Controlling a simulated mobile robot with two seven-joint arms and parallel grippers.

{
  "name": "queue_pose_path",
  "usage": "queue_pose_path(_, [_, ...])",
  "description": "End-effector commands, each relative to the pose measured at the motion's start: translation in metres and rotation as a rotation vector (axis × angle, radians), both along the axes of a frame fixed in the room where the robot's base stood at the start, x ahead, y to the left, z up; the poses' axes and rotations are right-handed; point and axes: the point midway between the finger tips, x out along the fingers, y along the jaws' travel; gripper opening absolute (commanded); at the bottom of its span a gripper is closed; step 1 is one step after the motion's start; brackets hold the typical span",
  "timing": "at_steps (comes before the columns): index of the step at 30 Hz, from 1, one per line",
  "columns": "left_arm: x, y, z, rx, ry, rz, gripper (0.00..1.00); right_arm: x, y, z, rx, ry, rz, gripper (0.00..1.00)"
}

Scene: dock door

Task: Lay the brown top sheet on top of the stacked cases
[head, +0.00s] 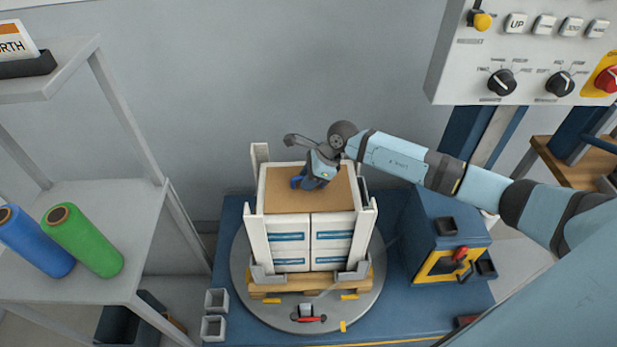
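The brown top sheet (283,202) lies flat over the top of the stacked cases (312,243), which are white with blue label bands. The stack stands on a wooden pallet (310,287) between white upright corner posts. My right gripper (305,182) reaches in from the right and points down at the middle of the sheet, with a small blue part at its tip. It hides part of the sheet's far half. I cannot tell whether its fingers are open or shut, or whether they touch the sheet. My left gripper is out of view.
The pallet sits on a round grey turntable (245,290) on a blue base. A blue box with a yellow panel (450,265) stands at the right. A shelf with a blue roll (35,243) and a green roll (85,243) is at the left. A control panel (530,55) hangs upper right.

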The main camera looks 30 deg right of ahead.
Motion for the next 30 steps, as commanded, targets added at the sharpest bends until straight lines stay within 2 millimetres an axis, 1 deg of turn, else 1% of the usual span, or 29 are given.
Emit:
queue_pose_path(8, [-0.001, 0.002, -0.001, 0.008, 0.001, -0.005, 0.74, 0.0, 0.0, 0.001, 0.0, 0.0, 0.0, 0.4])
queue_pose_path(12, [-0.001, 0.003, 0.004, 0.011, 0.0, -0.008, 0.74, 0.0, -0.001, 0.008, 0.001, -0.001, -0.001, 0.4])
queue_pose_path(13, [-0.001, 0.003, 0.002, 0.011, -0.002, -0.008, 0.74, -0.001, -0.003, 0.01, -0.001, -0.002, 0.0, 0.4])
queue_pose_path(21, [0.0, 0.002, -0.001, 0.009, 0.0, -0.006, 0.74, -0.011, -0.024, 0.049, -0.001, -0.003, -0.001, 0.4])
queue_pose_path(26, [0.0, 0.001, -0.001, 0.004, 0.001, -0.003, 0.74, -0.015, -0.031, 0.064, 0.001, 0.0, 0.0, 0.4])
queue_pose_path(28, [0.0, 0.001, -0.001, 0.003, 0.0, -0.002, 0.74, -0.019, -0.025, 0.065, 0.032, 0.006, -0.004, 0.4])
queue_pose_path(29, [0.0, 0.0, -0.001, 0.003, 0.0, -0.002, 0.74, -0.022, -0.018, 0.064, 0.064, 0.013, -0.01, 0.4])
queue_pose_path(30, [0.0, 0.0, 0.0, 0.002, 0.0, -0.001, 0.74, -0.028, -0.004, 0.062, 0.128, 0.027, -0.024, 0.4])
